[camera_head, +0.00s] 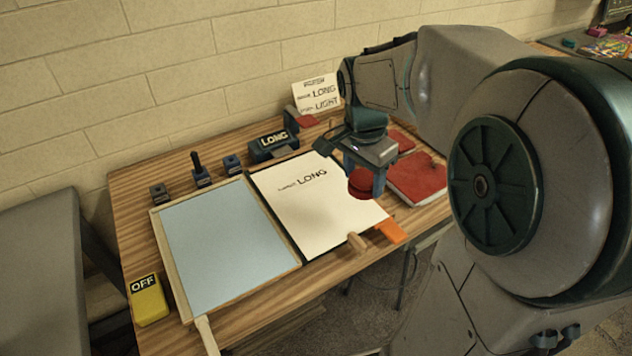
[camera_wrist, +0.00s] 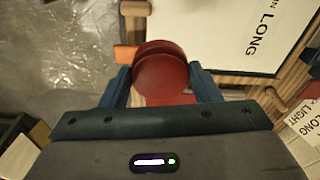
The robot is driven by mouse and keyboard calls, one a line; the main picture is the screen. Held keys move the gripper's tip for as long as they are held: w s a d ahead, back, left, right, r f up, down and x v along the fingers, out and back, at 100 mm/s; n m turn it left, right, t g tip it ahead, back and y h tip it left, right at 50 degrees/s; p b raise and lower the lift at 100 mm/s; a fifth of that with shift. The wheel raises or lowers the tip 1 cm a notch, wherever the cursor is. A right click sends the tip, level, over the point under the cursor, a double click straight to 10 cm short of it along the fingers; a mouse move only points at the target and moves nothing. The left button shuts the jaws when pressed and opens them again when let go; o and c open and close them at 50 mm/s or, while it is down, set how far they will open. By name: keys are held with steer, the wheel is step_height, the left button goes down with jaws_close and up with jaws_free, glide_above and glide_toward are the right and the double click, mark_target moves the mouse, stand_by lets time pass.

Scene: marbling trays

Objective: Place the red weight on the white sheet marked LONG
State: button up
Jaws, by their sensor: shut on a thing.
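The red weight (camera_head: 361,183) is a round red piece held between the fingers of my gripper (camera_head: 365,173). In the wrist view the weight (camera_wrist: 161,75) sits between the two blue fingers of my gripper (camera_wrist: 162,84). The white sheet marked LONG (camera_head: 312,202) lies flat on the table in a dark-edged frame. In the head view the weight appears over or near the sheet's right edge; its height is hard to tell. In the wrist view the sheet (camera_wrist: 222,32) is beyond the weight, to the upper right.
A pale blue tray (camera_head: 228,240) lies left of the sheet. A yellow OFF block (camera_head: 147,298) is at the table's left corner. A LONG block (camera_head: 272,144) and small blocks stand behind. Red pads (camera_head: 418,178) lie to the right. An orange tab (camera_head: 390,231) is at the front.

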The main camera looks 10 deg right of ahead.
steer(key=p, duration=0.1)
glide_above(321, 199)
steer(key=f, duration=0.6)
steer(key=shift+s+a+f, duration=0.1)
steer(key=shift+a+f, duration=0.15)
steer(key=shift+f, duration=0.1)
steer(key=shift+f+p, duration=0.35)
steer(key=shift+f, duration=1.65)
steer(key=shift+f, duration=0.2)
steer(key=o, duration=1.3)
steer(key=shift+o, duration=0.2)
steer(key=shift+r, duration=0.1)
